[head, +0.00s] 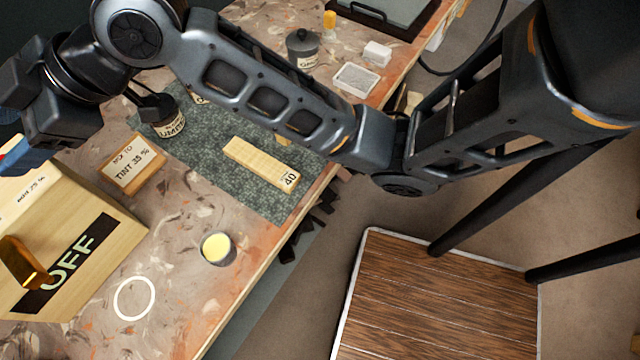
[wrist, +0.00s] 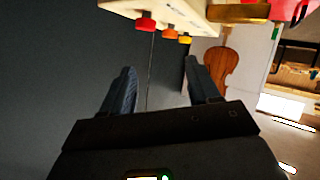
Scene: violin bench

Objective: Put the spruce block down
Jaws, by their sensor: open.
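The spruce block (head: 258,162) is a long pale wooden bar with a "40" label on its near right end. It lies on the grey-green mat (head: 225,180) on the bench in the head view, with no gripper touching it. My gripper is at the far left of the head view, well left of the block, with its end partly cut off by the frame edge. In the wrist view my gripper (wrist: 163,82) has its two fingers apart with nothing held between them. The block does not show in the wrist view.
A dark jar (head: 168,120) and a "TINT 35 %" sign (head: 132,165) stand left of the block. A yellow-filled cup (head: 218,249), a white ring (head: 134,298) and an "OFF" box (head: 105,205) are nearer. My arm crosses above the bench. A violin (wrist: 221,65) hangs in the wrist view.

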